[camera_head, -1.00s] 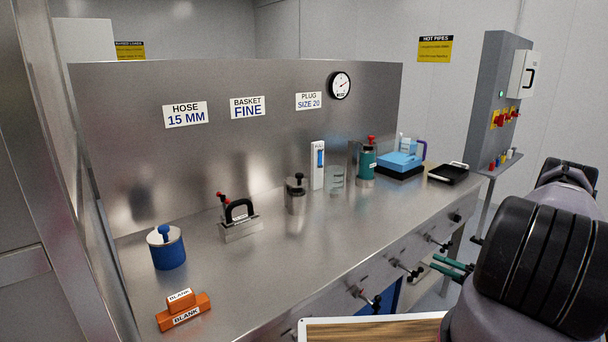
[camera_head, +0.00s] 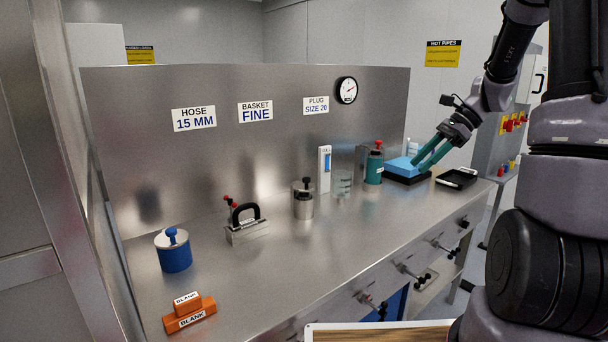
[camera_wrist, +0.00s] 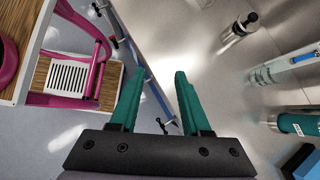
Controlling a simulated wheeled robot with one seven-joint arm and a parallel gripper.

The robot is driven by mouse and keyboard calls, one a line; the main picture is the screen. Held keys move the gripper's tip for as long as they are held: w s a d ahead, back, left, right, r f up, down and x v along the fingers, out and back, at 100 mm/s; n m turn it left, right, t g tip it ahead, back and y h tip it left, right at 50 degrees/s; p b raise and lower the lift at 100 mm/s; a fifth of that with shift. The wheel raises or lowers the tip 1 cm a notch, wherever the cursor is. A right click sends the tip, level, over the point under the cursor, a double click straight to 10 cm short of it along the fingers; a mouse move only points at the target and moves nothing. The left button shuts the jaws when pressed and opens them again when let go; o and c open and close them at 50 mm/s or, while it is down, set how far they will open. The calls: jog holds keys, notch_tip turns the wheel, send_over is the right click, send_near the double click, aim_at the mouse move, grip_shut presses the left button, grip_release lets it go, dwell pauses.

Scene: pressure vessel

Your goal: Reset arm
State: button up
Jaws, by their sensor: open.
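My gripper (camera_head: 428,154) is raised over the right part of the steel bench (camera_head: 270,275), its green fingers pointing down and left. In the wrist view the two fingers (camera_wrist: 158,98) are spread apart with nothing between them. In the head view the fingers overlap the blue block on its black base (camera_head: 400,168) at the back right. I cannot tell from this view how far apart they are in depth. My arm rises along the right side of the head view.
On the bench stand a green cylinder with a red knob (camera_head: 374,166), a steel canister (camera_head: 303,200), a black-handled steel block (camera_head: 244,224), a blue pot (camera_head: 173,252), orange BLANK blocks (camera_head: 189,315) and a black tray (camera_head: 457,178). Valve handles (camera_head: 418,277) stick out from the bench front.

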jog(key=s+a+r+n+t+h, duration=0.3)
jog(key=s+r+n, duration=0.3)
jog(key=s, duration=0.3)
jog(key=s+a+r+n+t+h, duration=0.2)
jog(key=s+r+n+t+h, duration=0.1)
jog(key=s+r+n, duration=0.3)
jog(key=shift+s+a+r+n+t, duration=0.4)
jog(key=shift+s+r+t, duration=0.2)
jog(key=shift+s+r, duration=1)
jog(key=shift+s+f, duration=0.25)
